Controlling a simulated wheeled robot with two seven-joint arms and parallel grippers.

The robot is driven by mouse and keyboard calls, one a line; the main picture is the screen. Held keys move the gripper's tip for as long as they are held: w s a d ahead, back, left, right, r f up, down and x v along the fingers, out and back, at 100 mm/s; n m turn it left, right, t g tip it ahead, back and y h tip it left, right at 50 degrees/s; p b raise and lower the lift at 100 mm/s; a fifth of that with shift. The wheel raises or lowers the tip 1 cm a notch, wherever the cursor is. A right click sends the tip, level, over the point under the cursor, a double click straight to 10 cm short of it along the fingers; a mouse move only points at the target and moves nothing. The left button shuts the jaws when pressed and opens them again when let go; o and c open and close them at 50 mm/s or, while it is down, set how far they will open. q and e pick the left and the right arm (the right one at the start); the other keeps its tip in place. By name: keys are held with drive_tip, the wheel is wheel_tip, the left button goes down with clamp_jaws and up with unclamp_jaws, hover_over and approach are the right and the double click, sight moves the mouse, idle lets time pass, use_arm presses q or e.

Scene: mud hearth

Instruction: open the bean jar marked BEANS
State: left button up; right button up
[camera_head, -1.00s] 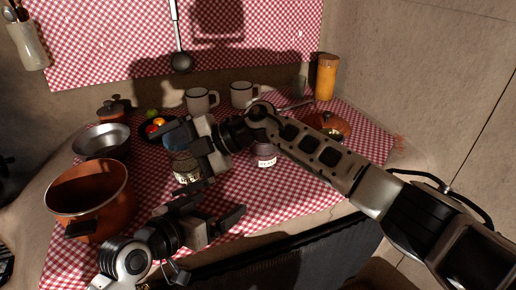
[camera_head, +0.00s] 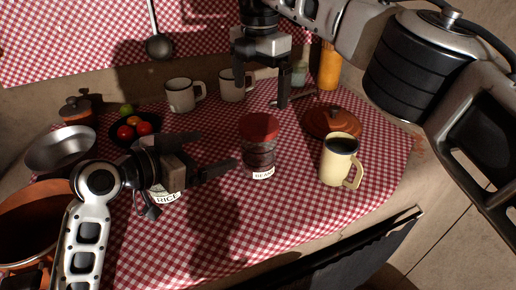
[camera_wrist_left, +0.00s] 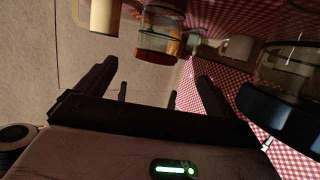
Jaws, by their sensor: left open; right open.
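The bean jar (camera_head: 260,158) is glass with dark contents, a red lid (camera_head: 259,126) and a partly legible white label reading BEAN. It stands upright on the checked cloth, lid on. In the left wrist view the jar (camera_wrist_left: 160,22) is beyond the fingers, its red lid (camera_wrist_left: 157,57) toward me. My left gripper (camera_head: 216,152) is open and empty, just left of the jar, apart from it, fingers pointing toward it. It also shows in the left wrist view (camera_wrist_left: 155,88). My right gripper (camera_head: 262,90) is open and empty, pointing down above and behind the jar.
A RICE jar (camera_head: 169,195) is partly hidden behind my left gripper. A cream mug (camera_head: 338,163) and an orange lid (camera_head: 331,120) stand right of the bean jar. An orange pot (camera_head: 25,215) is far left. The cloth in front of the jar is clear.

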sight(258, 137)
use_arm(q)
drive_tip(key=x, duration=1.4)
drive_tip(key=shift+w+d+f, duration=0.1)
drive_tip(key=shift+d, duration=0.2)
use_arm(e)
drive_tip(key=shift+s, duration=0.2)
use_arm(q)
drive_tip(key=c, duration=2)
use_arm(e)
drive_tip(key=shift+r, duration=0.1)
drive_tip(key=shift+f, duration=4.05)
drive_tip(key=c, duration=1)
drive_tip(key=shift+o, duration=0.2)
drive_tip(key=shift+n, duration=1.7)
